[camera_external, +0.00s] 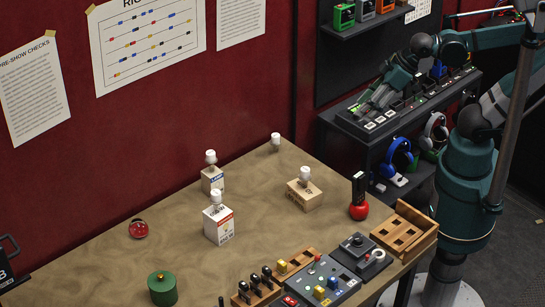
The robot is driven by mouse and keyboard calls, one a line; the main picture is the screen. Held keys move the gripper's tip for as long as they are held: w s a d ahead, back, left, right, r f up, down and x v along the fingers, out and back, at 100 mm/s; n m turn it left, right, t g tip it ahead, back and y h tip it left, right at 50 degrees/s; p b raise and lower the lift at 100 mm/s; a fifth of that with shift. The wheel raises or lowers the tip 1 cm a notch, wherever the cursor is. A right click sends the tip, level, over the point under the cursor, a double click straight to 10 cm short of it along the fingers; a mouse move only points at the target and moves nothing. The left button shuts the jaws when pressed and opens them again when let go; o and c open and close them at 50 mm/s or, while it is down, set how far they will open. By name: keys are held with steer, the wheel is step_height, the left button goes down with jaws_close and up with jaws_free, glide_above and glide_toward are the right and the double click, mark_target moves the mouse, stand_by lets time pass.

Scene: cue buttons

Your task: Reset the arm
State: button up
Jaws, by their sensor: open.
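My teal arm rises from its round base at the right and bends over to the left near the top. My gripper (368,106) is at the end of it, pointing down and left, in front of the dark shelf unit with the lit panel. It is open with nothing visible between its fingers, which look small and dark.
The control box (328,285), wooden tray (405,232), red ball-based object (359,207), white-capped boxes (218,225) and (306,196), green tin (162,288) and red dome (138,229) stand on the table. Blue headphones (396,156) hang on the shelf.

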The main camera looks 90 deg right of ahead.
steer(key=shift+f+b, duration=0.9)
steer(key=shift+f, duration=0.4)
